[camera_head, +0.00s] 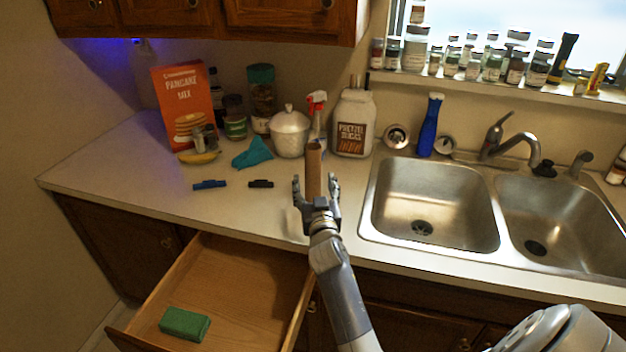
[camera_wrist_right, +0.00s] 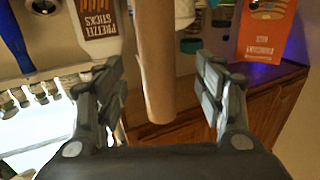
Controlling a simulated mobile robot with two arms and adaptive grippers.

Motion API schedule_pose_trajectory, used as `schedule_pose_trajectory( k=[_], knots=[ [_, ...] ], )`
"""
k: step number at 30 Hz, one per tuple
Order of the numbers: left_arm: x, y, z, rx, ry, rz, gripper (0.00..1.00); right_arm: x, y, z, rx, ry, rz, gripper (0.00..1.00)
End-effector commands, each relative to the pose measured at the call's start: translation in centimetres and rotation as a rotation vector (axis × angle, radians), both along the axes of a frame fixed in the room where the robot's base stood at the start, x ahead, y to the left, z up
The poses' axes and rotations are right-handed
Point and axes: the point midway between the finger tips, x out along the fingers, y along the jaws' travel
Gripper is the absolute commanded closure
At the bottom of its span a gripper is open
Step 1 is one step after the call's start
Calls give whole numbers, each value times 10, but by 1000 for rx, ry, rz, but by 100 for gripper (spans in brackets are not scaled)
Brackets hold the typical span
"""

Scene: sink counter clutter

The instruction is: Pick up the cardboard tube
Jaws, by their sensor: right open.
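The cardboard tube (camera_head: 314,168) is a brown cylinder standing upright on the counter, left of the sink. My right gripper (camera_head: 317,188) is open, with one finger to the left and one to the right of the tube's lower part. In the right wrist view the tube (camera_wrist_right: 156,65) shows between the two open fingers of the right gripper (camera_wrist_right: 163,92), with a gap on each side, so it is not gripped. The tube's base is hidden behind the gripper in the head view. My left gripper is not in view.
A teal cloth (camera_head: 252,153) and two small dark items lie left. The double sink (camera_head: 367,215) is right. An open drawer (camera_head: 235,290) holds a green sponge (camera_head: 185,323).

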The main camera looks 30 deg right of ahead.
Motion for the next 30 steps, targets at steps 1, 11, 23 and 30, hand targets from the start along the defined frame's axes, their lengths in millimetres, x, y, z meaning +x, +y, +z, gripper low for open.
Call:
schedule_pose_trajectory(
  k=[1, 11, 23, 30],
  knots=[
    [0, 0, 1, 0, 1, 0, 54, 3, -2, 1, 0, 0, 0, 36],
    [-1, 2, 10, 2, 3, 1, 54, 26, -16, -2, -1, 0, -1, 36],
    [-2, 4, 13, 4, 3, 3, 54, 51, -29, -6, 0, 1, -1, 36],
    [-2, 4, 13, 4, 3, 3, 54, 51, -29, -6, 0, 1, 0, 52]
  ],
)
